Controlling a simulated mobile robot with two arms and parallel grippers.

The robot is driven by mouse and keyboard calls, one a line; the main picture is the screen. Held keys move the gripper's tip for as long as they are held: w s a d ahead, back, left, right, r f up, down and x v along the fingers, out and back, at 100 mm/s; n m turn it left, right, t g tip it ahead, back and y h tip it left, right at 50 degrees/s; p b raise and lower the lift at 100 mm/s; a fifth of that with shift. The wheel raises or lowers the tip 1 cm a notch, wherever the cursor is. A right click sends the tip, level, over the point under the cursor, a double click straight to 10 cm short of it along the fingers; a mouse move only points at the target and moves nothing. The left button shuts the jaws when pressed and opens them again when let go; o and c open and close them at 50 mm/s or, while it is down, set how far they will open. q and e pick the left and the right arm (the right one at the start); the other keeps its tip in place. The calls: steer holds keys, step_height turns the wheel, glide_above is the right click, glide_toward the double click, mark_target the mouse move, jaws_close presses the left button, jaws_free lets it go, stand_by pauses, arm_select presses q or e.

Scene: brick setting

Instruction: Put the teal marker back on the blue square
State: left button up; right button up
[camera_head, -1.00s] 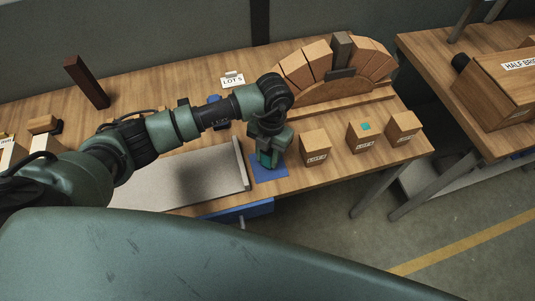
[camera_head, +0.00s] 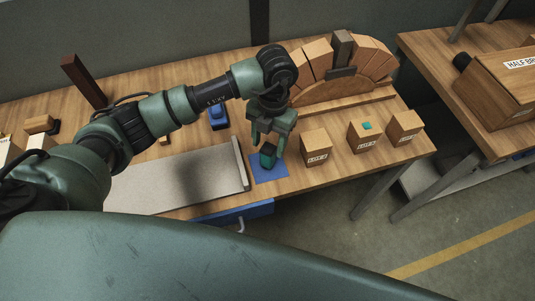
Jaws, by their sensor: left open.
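The teal marker (camera_head: 268,158), a small block with a dark top, rests on the blue square (camera_head: 273,176) near the table's front edge. It stands toward the square's back left part and looks slightly turned. My left gripper (camera_head: 268,145) is open just above it, pointing down, with one finger on each side of its upper end. The fingers partly overlap it, and I cannot tell whether they touch it. A smaller teal patch (camera_head: 367,126) lies on top of the middle wooden block (camera_head: 362,140). My right gripper is not in view.
Labelled wooden blocks (camera_head: 316,148) stand right of the square. A brick arch on a wooden form (camera_head: 340,88) is behind. A grey board with a raised edge (camera_head: 180,182) lies to the left. A blue object (camera_head: 218,117) sits behind the board.

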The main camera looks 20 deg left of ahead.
arm_select(q)
steer(key=r, duration=0.4)
steer(key=r+b, duration=0.1)
steer(key=r, duration=0.1)
steer(key=shift+w+d+r, duration=0.1)
steer(key=shift+w, duration=0.3)
